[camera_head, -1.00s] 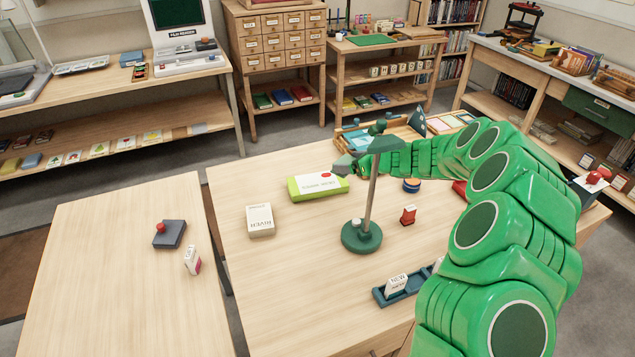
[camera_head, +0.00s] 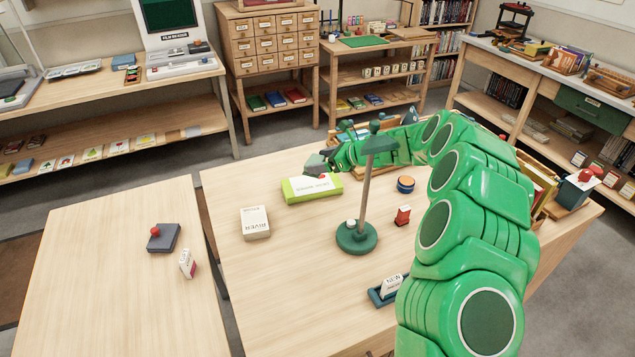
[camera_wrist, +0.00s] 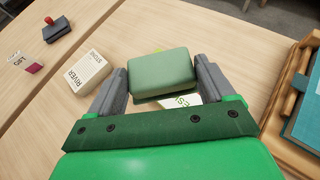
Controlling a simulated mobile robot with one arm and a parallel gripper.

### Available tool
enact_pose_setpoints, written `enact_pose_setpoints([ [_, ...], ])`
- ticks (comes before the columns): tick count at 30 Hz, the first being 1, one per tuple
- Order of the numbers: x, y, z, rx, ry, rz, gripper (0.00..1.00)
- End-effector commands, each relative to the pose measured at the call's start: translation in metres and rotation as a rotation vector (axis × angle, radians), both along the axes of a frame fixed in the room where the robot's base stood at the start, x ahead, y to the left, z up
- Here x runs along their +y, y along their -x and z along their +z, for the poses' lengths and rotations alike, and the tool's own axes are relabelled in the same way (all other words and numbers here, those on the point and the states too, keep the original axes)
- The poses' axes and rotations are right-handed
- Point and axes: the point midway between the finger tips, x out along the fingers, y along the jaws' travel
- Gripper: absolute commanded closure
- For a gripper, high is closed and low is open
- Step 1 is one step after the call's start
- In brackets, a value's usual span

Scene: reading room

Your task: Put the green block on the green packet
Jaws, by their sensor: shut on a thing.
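My gripper (camera_wrist: 161,85) is shut on the green block (camera_wrist: 162,72), a dull green block with rounded edges. In the head view the block (camera_head: 318,163) is at the tip of my green arm, over the far part of the green packet. The green packet (camera_head: 298,193) lies flat on the table, bright green with a white label. In the wrist view most of the packet is hidden behind the block; a piece of its label (camera_wrist: 186,100) shows below it. I cannot tell whether block and packet touch.
A green lamp-like stand (camera_head: 356,238) rises in front of my gripper. A white River box (camera_head: 255,223) lies left of the packet. The table's left front is clear.

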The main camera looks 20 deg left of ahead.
Motion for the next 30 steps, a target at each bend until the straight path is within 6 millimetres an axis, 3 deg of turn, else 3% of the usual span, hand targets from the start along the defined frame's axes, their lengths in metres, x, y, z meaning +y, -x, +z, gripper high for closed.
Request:
enact_pose_setpoints([
  [6,0.0,0.0,-0.033,0.0,0.001,-0.001,0.65],
  [14,0.0,0.0,-0.048,0.0,0.0,-0.002,0.65],
  [21,0.0,0.0,-0.076,0.003,0.001,-0.001,0.65],
  [30,0.0,0.0,-0.079,0.0,0.0,-0.002,0.65],
])
